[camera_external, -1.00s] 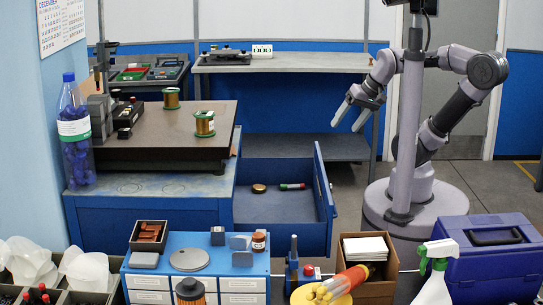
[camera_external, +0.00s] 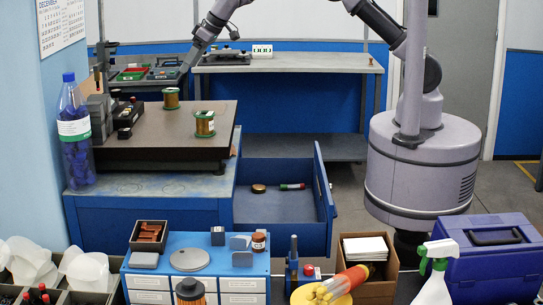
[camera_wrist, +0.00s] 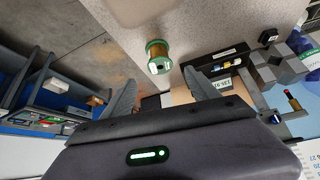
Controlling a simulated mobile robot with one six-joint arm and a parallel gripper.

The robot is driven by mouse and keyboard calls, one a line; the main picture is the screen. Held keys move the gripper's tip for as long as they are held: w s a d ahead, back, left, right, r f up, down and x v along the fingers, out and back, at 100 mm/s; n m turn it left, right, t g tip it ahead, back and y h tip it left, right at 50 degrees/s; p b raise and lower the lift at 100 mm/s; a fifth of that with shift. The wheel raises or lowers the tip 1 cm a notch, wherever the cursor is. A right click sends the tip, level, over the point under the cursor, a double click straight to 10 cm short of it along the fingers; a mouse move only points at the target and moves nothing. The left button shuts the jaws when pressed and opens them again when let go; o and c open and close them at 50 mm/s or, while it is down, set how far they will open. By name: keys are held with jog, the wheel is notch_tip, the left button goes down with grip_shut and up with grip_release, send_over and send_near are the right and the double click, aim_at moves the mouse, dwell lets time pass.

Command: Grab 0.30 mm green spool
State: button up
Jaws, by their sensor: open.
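Two spools of copper-coloured wire stand on the dark plate (camera_external: 170,150). The front spool (camera_external: 204,124) has green flanges; the back spool (camera_external: 171,98) is smaller in view and also looks greenish at its rims. No size marking on either is legible. In the wrist view one green-flanged spool (camera_wrist: 158,57) stands on the plate, ahead of the fingers; I cannot tell which of the two it is. My gripper (camera_external: 187,66) is above and behind the plate's back edge. In the wrist view my gripper (camera_wrist: 155,90) has its fingers wide apart with no spool between them.
A black instrument (camera_external: 128,115) and grey blocks (camera_external: 100,110) stand on the plate's left. A bottle (camera_external: 75,135) is beside it. An open blue drawer (camera_external: 322,195) holds a few small items. The plate's right part is clear around the front spool.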

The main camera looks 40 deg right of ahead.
aim_at(172, 88)
jog(key=x, duration=1.4)
jog(key=shift+f+b, duration=0.1)
jog(key=shift+b, duration=0.3)
jog(key=shift+d, duration=0.1)
jog(key=shift+c, duration=0.7)
grip_shut()
